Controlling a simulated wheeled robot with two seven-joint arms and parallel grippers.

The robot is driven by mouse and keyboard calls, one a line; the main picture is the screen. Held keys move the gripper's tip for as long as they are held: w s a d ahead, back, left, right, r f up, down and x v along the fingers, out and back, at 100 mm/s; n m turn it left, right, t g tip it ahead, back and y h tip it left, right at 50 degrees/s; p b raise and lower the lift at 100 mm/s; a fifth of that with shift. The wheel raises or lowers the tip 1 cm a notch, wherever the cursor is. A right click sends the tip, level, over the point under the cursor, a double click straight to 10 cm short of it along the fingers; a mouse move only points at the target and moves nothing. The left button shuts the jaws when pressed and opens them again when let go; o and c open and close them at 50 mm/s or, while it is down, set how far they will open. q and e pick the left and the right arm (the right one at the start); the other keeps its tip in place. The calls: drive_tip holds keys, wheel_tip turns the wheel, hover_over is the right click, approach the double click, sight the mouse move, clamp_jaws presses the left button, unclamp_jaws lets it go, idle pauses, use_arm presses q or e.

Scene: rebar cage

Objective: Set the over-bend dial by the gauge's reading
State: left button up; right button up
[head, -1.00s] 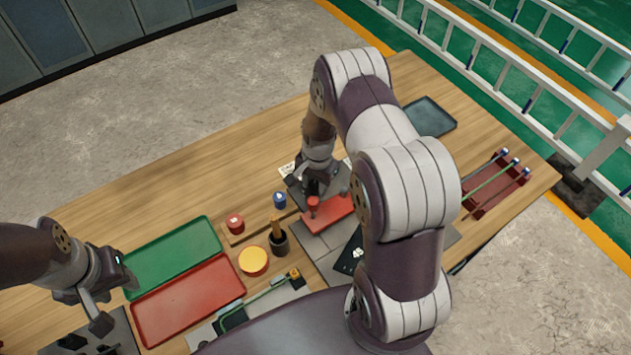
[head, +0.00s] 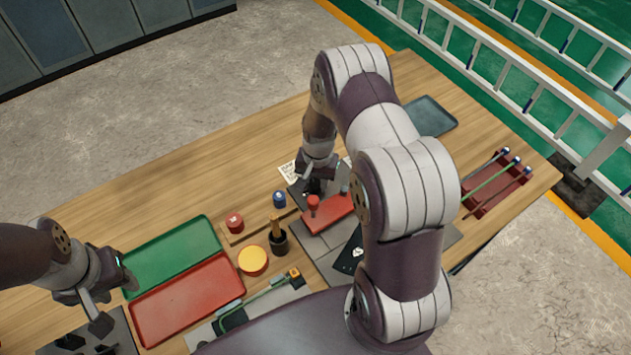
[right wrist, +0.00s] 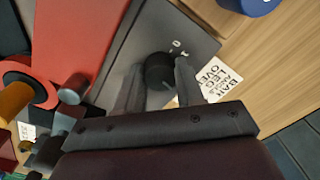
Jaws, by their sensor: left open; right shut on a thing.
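The over-bend dial's round black knob (right wrist: 160,70) sits on a grey plate (right wrist: 150,28) in the right wrist view, with small white marks beside it. My right gripper (right wrist: 158,88) is shut on this knob, one finger on each side. In the head view my right gripper (head: 312,188) is just behind the red block (head: 330,214), and the dial is mostly hidden. A dark panel (head: 350,256) with a white marking, too small to read, is partly hidden by my right arm. I cannot tell whether it is the gauge. My left gripper (head: 114,300) is open and empty beside the red tray.
A green tray (head: 172,250) and red tray (head: 185,300) lie at left. A yellow disc (head: 253,261), black cup (head: 279,243) and blue-topped piece (head: 279,199) stand mid-table. A printed paper (right wrist: 212,80) lies beside the dial plate. A bar rack (head: 490,190) is at right.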

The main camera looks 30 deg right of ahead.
sight(317, 182)
drive_tip(key=n+b, duration=0.1)
drive_tip(key=n, duration=0.3)
drive_tip(key=shift+w, duration=0.15)
drive_tip(key=shift+r+n, duration=0.15)
drive_tip(key=shift+n, duration=1.75)
drive_tip(key=shift+w+n, duration=0.1)
drive_tip(key=shift+n, duration=0.2)
drive_tip(key=o, duration=1)
drive_tip(key=shift+o, duration=0.2)
drive_tip(key=shift+b, duration=0.3)
drive_tip(key=shift+s, duration=0.2)
wheel_tip(317, 182, up, 13)
drive_tip(key=b, duration=0.1)
drive_tip(key=shift+d+b, duration=0.3)
drive_tip(key=shift+b, duration=0.1)
